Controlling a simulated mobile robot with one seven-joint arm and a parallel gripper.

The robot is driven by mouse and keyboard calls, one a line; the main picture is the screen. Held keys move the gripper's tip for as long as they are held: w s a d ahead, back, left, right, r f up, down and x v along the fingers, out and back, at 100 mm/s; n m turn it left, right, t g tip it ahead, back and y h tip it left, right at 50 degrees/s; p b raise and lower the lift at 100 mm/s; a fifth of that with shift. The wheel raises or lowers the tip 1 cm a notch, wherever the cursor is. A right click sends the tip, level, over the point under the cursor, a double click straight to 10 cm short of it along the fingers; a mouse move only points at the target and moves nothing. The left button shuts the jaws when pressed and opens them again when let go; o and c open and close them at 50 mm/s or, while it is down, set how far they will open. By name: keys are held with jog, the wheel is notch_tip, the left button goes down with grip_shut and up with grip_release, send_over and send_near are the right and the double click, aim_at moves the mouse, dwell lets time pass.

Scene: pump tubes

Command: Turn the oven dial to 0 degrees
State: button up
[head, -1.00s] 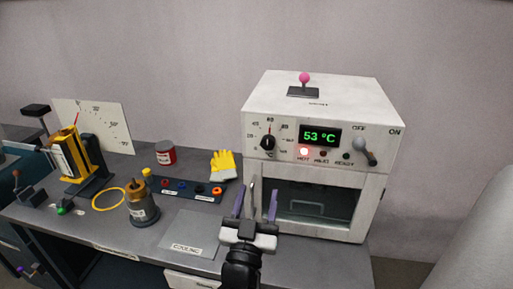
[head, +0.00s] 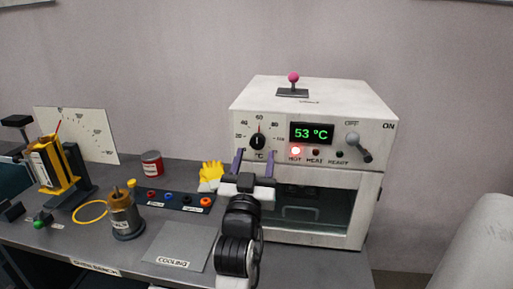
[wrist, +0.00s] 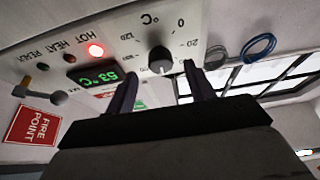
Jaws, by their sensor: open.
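The white oven (head: 310,95) stands at the right end of the bench. Its black dial (head: 257,142) is on the left of the front panel, its pointer upward near 60. In the wrist view the panel is inverted; the dial (wrist: 160,60) shows a white mark on its lower side, and the 0 is up and to its right. My gripper (head: 254,157) is open in front of the panel, just below the dial in the head view. In the wrist view its fingers (wrist: 159,76) flank the dial's near side with a gap; contact is not visible.
The green display (head: 312,133) reads 53 °C and the red HOT light (head: 295,152) is lit. A lever switch (head: 358,147) is to the right. Yellow gloves (head: 211,174), a red can (head: 152,163) and a brass-topped canister (head: 124,215) stand left on the bench.

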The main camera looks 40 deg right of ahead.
aim_at(257, 145)
jog(key=shift+p+x, duration=0.4)
jog(key=shift+x, duration=1.45)
jog(key=c, duration=1)
